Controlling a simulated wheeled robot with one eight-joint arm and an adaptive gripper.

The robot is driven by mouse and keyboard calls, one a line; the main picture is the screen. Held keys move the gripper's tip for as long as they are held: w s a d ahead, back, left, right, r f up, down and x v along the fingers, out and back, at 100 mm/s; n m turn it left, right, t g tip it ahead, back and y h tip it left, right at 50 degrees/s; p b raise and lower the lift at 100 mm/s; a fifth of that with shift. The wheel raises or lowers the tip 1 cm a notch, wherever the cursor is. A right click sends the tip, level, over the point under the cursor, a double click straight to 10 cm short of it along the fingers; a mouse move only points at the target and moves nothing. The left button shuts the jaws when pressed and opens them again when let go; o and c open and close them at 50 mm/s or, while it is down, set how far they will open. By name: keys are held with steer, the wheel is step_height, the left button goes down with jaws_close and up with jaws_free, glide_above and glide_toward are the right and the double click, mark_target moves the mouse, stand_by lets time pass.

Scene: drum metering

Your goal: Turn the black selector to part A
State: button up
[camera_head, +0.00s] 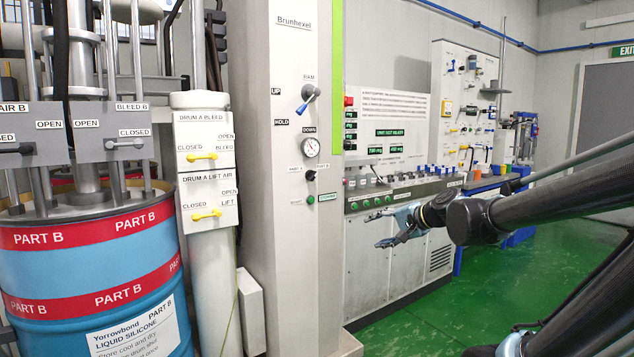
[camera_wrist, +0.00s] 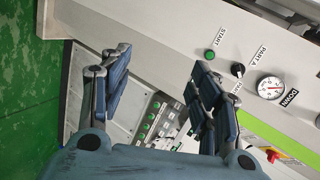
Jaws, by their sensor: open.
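The black selector (camera_head: 311,175) is a small knob on the front of the pale column, below the gauge and above the green START button (camera_head: 310,199). In the wrist view the selector (camera_wrist: 238,69) sits between a PART A label (camera_wrist: 257,57) and another PART label partly hidden by a finger; I cannot tell where it points. My gripper (camera_head: 386,243) is to the right of the column and lower than the selector, apart from it. In the wrist view my gripper (camera_wrist: 160,65) has its blue fingers spread, with nothing between them.
The column (camera_head: 285,260) also carries a blue-handled lever (camera_head: 309,97) and a round gauge (camera_head: 311,147). A grey cabinet (camera_head: 375,285) with several buttons stands behind my gripper. A blue-and-red drum (camera_head: 95,250) stands at left. The green floor (camera_head: 480,290) at right is clear.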

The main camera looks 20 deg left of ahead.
steer(key=w+a+r+m+t+y, duration=0.25)
steer(key=w+a+r+m, duration=0.25)
steer(key=w+a+r, duration=0.25)
steer(key=m+t, duration=0.2)
steer(key=m, duration=0.4)
glide_toward(315, 178)
steer(key=shift+y, duration=0.35)
steer(key=x, duration=1)
steer(key=shift+w+d+f, duration=0.1)
steer(key=shift+w+f, duration=0.15)
steer(key=shift+w, duration=0.2)
